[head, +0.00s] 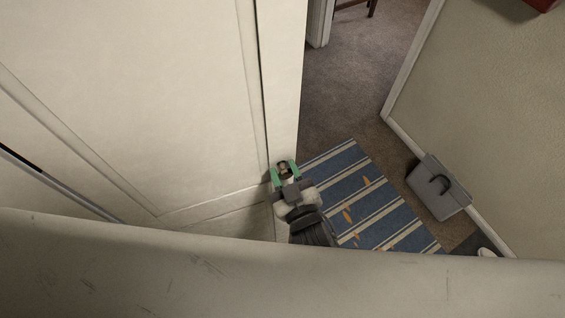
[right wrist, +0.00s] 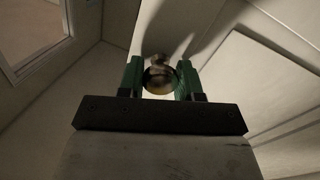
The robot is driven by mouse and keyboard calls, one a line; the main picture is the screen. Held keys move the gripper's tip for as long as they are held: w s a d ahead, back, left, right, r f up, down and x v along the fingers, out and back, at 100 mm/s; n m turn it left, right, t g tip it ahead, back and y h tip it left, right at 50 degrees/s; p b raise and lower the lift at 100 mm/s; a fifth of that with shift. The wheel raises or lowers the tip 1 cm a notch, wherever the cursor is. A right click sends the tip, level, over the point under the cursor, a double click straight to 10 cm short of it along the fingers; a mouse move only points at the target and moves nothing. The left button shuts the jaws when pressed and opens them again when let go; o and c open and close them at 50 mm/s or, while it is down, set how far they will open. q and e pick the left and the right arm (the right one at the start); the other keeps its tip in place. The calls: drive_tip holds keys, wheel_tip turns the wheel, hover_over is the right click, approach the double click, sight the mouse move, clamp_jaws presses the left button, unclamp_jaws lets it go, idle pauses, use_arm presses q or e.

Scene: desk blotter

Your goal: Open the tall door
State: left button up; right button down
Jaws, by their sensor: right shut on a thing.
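The tall door (head: 140,90) is a cream panelled door filling the left of the head view. Its edge (head: 280,70) stands beside an open gap with carpet beyond. A round metallic knob (head: 284,168) is on the door near its edge. My right gripper (head: 284,172), with green fingers, is shut on the knob. In the right wrist view, the knob (right wrist: 160,77) sits between the two green fingers of the gripper (right wrist: 160,82). The door panel (right wrist: 265,80) shows on the right there. My left gripper is not in view.
A striped blue rug (head: 375,208) lies on the carpet right of the door. A grey case (head: 438,188) stands against the right wall (head: 490,110). A pale bar-like surface (head: 250,275) crosses the bottom of the head view. Bare carpet (head: 350,90) lies beyond.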

drive_tip(key=shift+r, duration=0.1)
drive_tip(key=c, duration=0.8)
unclamp_jaws()
drive_tip(key=shift+o, duration=0.2)
drive_tip(key=shift+s, duration=0.1)
drive_tip(key=shift+s+d, duration=0.1)
drive_tip(key=shift+s, duration=0.1)
drive_tip(key=b+v, duration=0.3)
drive_tip(key=v, duration=0.7)
drive_tip(key=shift+s, duration=0.15)
drive_tip(key=shift+d, duration=0.1)
